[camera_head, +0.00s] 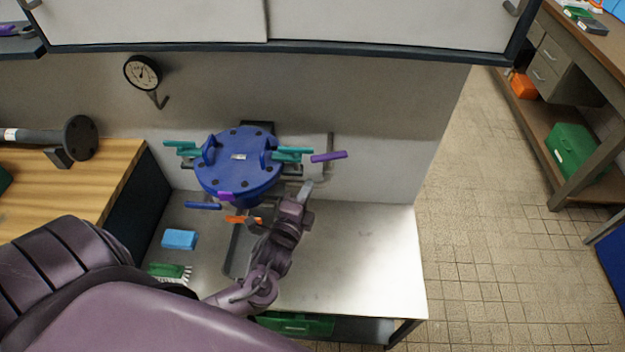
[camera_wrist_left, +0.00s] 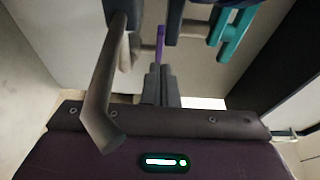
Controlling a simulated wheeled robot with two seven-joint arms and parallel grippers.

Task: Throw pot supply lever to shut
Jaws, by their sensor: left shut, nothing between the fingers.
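A blue round pot (camera_head: 238,165) with a bolted lid stands on the pale bench against the wall. Several coloured levers surround it: a purple lever (camera_head: 328,157) to its right, a blue lever (camera_head: 203,206) at lower left and an orange lever (camera_head: 243,219) below. I cannot tell from labels which is the pot supply lever. My left gripper (camera_head: 307,187) is shut and empty, just below the right purple lever. In the left wrist view, a purple lever (camera_wrist_left: 160,45) shows just beyond the closed fingertips (camera_wrist_left: 160,72); contact is unclear. My right gripper is not in view.
A bent grey bar (camera_wrist_left: 112,80) crosses close to the wrist camera. A blue sponge (camera_head: 179,239), green brush (camera_head: 168,271) and grey tray (camera_head: 236,262) lie on the bench. Its right part is clear. A cabinet (camera_head: 390,22) overhangs.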

